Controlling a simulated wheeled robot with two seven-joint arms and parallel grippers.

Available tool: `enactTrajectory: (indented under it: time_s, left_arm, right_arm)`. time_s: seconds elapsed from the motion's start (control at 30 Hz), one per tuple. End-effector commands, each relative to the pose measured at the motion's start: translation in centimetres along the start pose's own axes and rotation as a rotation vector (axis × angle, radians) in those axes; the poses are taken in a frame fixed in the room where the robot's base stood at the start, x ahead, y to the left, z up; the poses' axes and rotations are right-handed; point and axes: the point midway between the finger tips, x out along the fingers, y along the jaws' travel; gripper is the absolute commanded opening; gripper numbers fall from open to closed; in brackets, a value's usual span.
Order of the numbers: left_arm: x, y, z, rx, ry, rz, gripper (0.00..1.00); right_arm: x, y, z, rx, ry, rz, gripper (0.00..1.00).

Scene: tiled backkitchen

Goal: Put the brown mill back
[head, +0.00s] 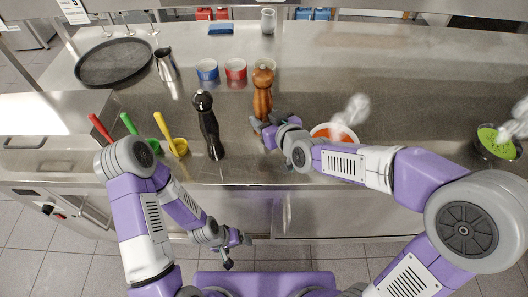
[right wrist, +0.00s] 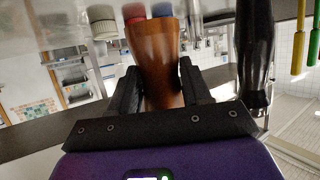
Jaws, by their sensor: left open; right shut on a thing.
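The brown wooden mill (head: 263,92) stands upright on the steel counter, to the right of the tall black mill (head: 208,125). My right gripper (head: 264,122) is shut on the lower part of the brown mill. In the right wrist view the brown mill (right wrist: 158,60) is between the two dark fingers, and the black mill (right wrist: 254,50) is beside them on the right. Whether the mill's base touches the counter is hidden by the gripper. My left gripper (head: 232,249) is open and empty, low in front of the counter's front edge.
Behind stand a blue cup (head: 207,70) and a red cup (head: 236,69). A metal jug (head: 165,65) and round tray (head: 113,62) are at the left. A bowl with orange content (head: 335,135) is close right of my right gripper.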

Motion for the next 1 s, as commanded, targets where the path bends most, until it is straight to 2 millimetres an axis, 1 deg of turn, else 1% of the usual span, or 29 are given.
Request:
enactTrajectory:
  time_s: [0.03,0.2,0.3,0.47,0.63,0.7,1.0]
  left_arm:
    - [0.5,-0.2,0.0,0.0,0.0,0.0,0.85]
    - [1.5,-0.6,-0.1,0.0,0.0,0.0,0.85]
    - [1.8,-0.7,-0.1,0.0,0.0,0.0,0.85]
    - [2.1,-0.8,-0.1,0.0,0.001,0.0,0.85]
    - [2.9,-1.1,-0.1,0.0,0.0,0.0,0.85]
    - [3.0,-1.1,-0.1,0.0,0.0,0.0,0.85]
    - [3.1,-1.2,-0.1,0.0,0.0,0.0,0.85]
  right_arm:
    - [0.5,0.0,1.1,0.0,-0.004,0.0,0.0]
    - [1.7,0.0,4.1,0.0,-0.003,-0.001,0.0]
    - [2.1,0.0,5.1,0.001,-0.001,0.0,0.0]
    - [2.5,0.0,6.1,0.0,-0.001,-0.001,0.0]
    - [3.5,0.0,8.4,0.0,-0.004,-0.001,0.0]
    - [3.6,0.0,8.8,0.0,-0.001,-0.001,0.0]
    - [3.6,0.0,8.9,0.0,0.001,-0.001,0.0]
